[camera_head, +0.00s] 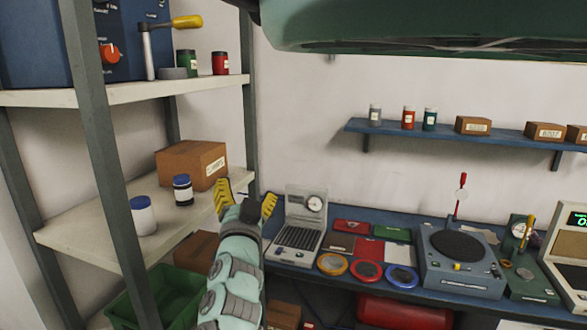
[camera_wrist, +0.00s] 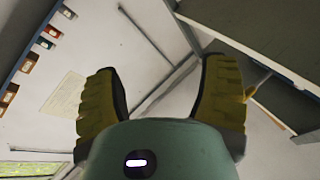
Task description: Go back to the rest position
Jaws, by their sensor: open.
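My gripper (camera_head: 246,201) has yellow fingers spread apart with nothing between them. In the head view it is raised in front of the gap between the shelf rack and the workbench. My pale green arm reaches up to it from below. In the wrist view my gripper (camera_wrist: 160,95) also shows open and empty, with the white wall and a rack post beyond it. Three bearing rings, orange (camera_head: 332,264), red (camera_head: 366,271) and blue (camera_head: 402,276), lie on the bench to the right, apart from my gripper.
The shelf rack (camera_head: 90,218) at left holds a cardboard box (camera_head: 192,165) and two jars. A green crate (camera_head: 165,295) stands below. The blue bench (camera_head: 290,270) carries a gauge device (camera_head: 299,225) and a turntable device (camera_head: 460,262). A wall shelf (camera_head: 385,128) holds jars and boxes.

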